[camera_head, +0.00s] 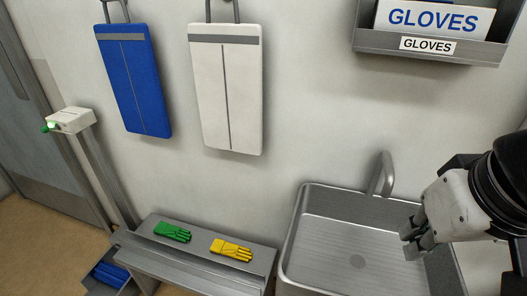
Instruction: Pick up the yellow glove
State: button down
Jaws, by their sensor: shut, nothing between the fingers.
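The yellow glove (231,250) lies flat on a grey metal bench (205,273), near its right end. A green glove (172,232) lies on the same bench to the left of it, with a gap between them. My gripper (408,244) is at the right of the view, over the right side of the sink. It is shut and empty, well to the right of the yellow glove and apart from it.
A metal sink (325,225) with a faucet (381,172) stands between the bench and my gripper. A glove box (433,18) sits in a wall rack at upper right. Blue (134,80) and white (226,95) panels hang on the wall. A blue item (109,273) lies low at left.

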aim_at(218, 246)
jog(key=u, duration=0.7)
jog(key=j+z, duration=0.15)
jog(key=z, duration=0.7)
jog(key=j+z, duration=0.45)
jog(key=j, duration=0.4)
jog(key=k+j+z, duration=0.1)
jog(key=j+z, duration=0.35)
jog(key=j, duration=0.4)
jog(key=k+j, duration=0.1)
jog(key=j, duration=0.6)
jog(key=k+j, duration=0.15)
jog(key=j, duration=0.2)
